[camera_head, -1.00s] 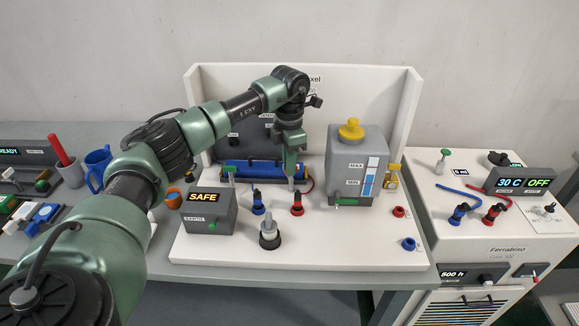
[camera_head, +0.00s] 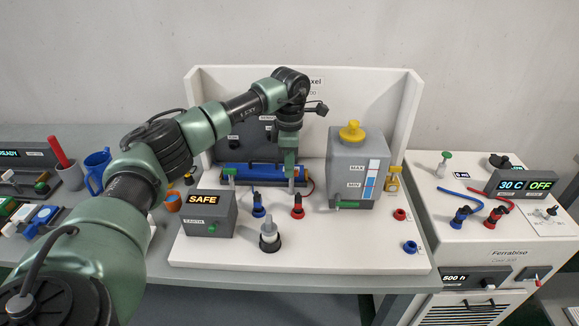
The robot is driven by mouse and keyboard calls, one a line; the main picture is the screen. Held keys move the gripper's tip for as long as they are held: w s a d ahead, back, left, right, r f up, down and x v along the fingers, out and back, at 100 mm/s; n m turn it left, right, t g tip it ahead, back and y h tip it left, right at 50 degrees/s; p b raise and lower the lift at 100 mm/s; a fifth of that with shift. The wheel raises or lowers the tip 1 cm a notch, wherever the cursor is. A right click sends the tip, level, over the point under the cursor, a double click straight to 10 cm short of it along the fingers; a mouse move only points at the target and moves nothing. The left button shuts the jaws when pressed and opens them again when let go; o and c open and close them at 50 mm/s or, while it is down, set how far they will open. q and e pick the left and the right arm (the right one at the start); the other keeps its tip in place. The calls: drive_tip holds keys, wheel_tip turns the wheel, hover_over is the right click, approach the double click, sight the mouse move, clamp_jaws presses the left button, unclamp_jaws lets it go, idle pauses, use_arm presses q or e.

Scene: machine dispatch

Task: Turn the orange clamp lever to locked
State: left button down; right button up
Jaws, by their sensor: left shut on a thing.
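My left gripper (camera_head: 290,178) points down at the right end of a blue cylinder (camera_head: 262,172), which lies in a dark cradle on the white bench rig (camera_head: 330,245). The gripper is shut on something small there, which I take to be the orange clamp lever. The fingers hide it, so I cannot make out its orange colour or its angle. A green-topped post (camera_head: 229,174) stands at the cylinder's left end. My right gripper is not in view.
A grey box reading SAFE (camera_head: 208,215) stands front left of the cylinder. Blue (camera_head: 258,206) and red (camera_head: 297,207) connectors and a grey knob (camera_head: 269,238) stand in front. A grey tank with a yellow cap (camera_head: 352,132) is close on the right.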

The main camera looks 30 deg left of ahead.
use_arm(q)
drive_tip(key=shift+r, duration=0.1)
drive_tip(key=c, duration=1.5)
unclamp_jaws()
drive_tip(key=shift+c, duration=0.2)
wheel_tip(320, 180, up, 8)
drive_tip(key=shift+f+b, duration=0.15)
drive_tip(key=shift+b, duration=0.8)
drive_tip(key=shift+f, duration=0.1)
